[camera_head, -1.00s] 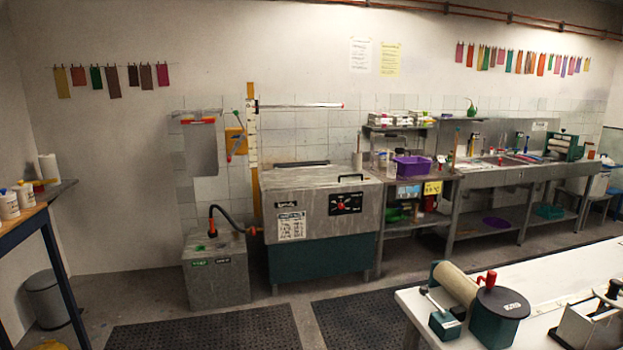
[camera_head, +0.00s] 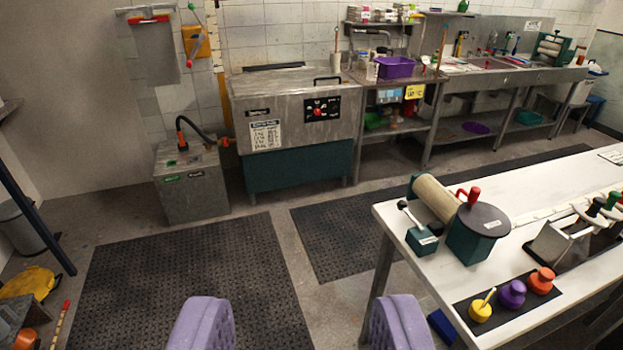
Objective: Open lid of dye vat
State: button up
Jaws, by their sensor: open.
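The dye vat (camera_head: 297,125) is a grey metal box with a dark teal base, standing against the tiled back wall left of the picture's middle. Its flat grey lid (camera_head: 280,80) is down, with a black handle (camera_head: 327,79) at the front right of its top. A control panel with a red knob (camera_head: 318,113) and a white label are on the vat's front. My gripper (camera_head: 300,330) shows as two purple padded fingers at the bottom edge, wide apart with nothing between them. It is well short of the vat, with floor between them.
A white table (camera_head: 550,270) with a roller press (camera_head: 448,205) and several coloured knobs stands at the right. A grey box with a hose (camera_head: 190,180) stands left of the vat. Shelving with a purple basin (camera_head: 394,67) stands right of it. Black floor mats (camera_head: 185,270) lie in clear floor ahead.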

aim_at(269, 79)
jog(key=i, duration=3.25)
jog(key=i+j, duration=0.1)
jog(key=i, duration=1.5)
jog(key=i+z, duration=0.1)
jog(key=i, duration=1.5)
